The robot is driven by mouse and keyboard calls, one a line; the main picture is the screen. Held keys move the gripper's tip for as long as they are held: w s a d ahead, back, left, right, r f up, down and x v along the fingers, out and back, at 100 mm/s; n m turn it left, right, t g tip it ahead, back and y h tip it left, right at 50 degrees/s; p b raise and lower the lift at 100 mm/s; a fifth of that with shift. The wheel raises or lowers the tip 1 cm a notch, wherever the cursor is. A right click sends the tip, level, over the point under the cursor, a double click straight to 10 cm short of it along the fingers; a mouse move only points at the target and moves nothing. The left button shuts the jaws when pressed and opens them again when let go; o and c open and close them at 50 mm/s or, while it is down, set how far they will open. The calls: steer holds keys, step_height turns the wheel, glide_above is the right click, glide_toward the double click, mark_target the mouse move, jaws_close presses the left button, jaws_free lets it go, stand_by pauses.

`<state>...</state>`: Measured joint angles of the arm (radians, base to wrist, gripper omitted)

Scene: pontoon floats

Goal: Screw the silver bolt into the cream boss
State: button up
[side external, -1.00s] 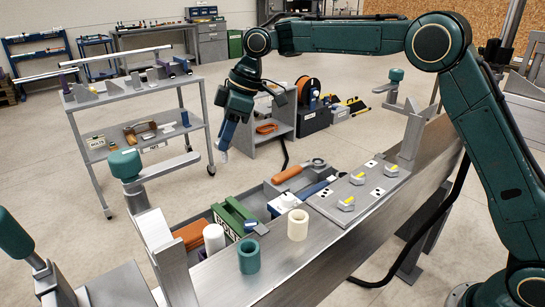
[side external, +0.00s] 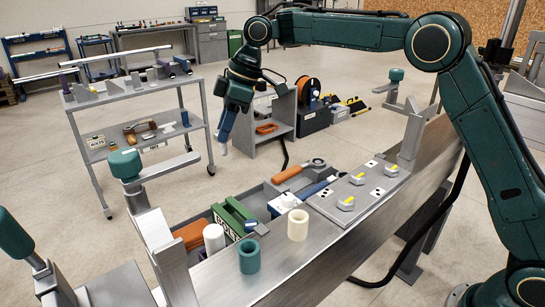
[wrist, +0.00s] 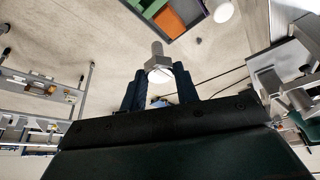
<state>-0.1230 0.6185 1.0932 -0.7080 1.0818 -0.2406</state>
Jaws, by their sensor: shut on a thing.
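My gripper (side external: 228,128) hangs in the air behind the bench, pointing down. In the wrist view my gripper (wrist: 160,88) is shut on the silver bolt (wrist: 157,66), with its hexagonal head between the two dark blue fingers and its threaded shank pointing away from them. In the side view the bolt is only a small pale shape at the fingertips. The cream boss (side external: 298,225), an upright hollow cylinder, stands on the metal bench to the right of and nearer the camera than my gripper, well apart from it. I cannot make out the cream boss in the wrist view.
A teal hollow cylinder (side external: 249,255) stands left of the cream boss. Behind them a tray holds a green box (side external: 232,216), a white cylinder (side external: 214,238) and tools. A grey plate (side external: 357,190) with yellow-marked blocks lies to the right. A grey cart (side external: 143,133) stands behind.

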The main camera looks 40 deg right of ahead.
steer(key=s+r+n+g, duration=0.1)
steer(key=s+r+n, duration=0.1)
steer(key=s, duration=0.9)
steer(key=s+r+n+g, duration=0.1)
steer(key=s+r+n, duration=0.2)
steer(key=s, duration=0.8)
steer(key=shift+s+d+n+y, duration=0.25)
steer(key=shift+d+n+y, duration=0.15)
steer(key=shift+d+n, duration=0.1)
steer(key=shift+a+f, duration=0.1)
steer(key=shift+f, duration=2.7)
steer(key=shift+f, duration=2.6)
steer(key=o, duration=1.2)
